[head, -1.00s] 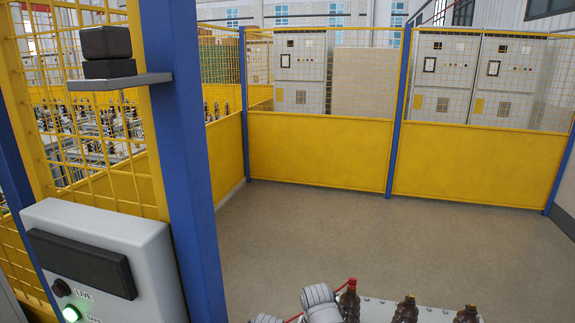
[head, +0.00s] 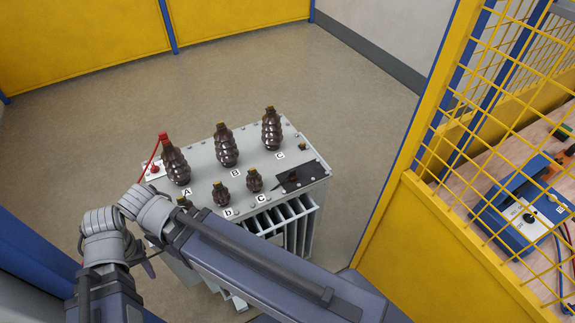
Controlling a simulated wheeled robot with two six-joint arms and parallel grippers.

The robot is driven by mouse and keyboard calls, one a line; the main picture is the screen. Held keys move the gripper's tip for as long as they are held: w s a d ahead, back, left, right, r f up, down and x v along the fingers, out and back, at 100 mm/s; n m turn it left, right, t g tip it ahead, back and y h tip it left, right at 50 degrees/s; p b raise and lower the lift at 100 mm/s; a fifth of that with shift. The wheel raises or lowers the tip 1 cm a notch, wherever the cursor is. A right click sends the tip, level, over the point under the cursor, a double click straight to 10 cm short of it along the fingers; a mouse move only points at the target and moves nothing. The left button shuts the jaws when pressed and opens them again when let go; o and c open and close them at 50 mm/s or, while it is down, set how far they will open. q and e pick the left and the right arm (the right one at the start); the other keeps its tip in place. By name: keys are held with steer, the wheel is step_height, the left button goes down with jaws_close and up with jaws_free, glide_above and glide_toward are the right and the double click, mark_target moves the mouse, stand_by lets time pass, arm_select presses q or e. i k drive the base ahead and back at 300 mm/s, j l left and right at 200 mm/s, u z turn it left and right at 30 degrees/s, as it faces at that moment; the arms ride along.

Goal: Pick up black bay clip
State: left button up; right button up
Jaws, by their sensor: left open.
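I cannot make out the black bay clip for certain. The grey transformer (head: 252,167) stands below centre in the head view, with brown bushings on its top. A black plate (head: 304,177) with a small red part lies on its right side. My left arm (head: 265,262) crosses in front of the transformer's lower part, from the lower left toward the bottom edge. The jaws of my left gripper are not clear. They are open, and I see nothing held. My right gripper is not in view.
A red clip (head: 163,137) with a red lead sits at the rear left bushing. A yellow mesh fence (head: 432,230) stands on the right. Behind it a blue box (head: 527,220) and cables lie on a wooden surface. The floor (head: 368,120) behind the transformer is clear.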

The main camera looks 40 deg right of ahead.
mark_target(292, 172)
steer(key=z, duration=1.55)
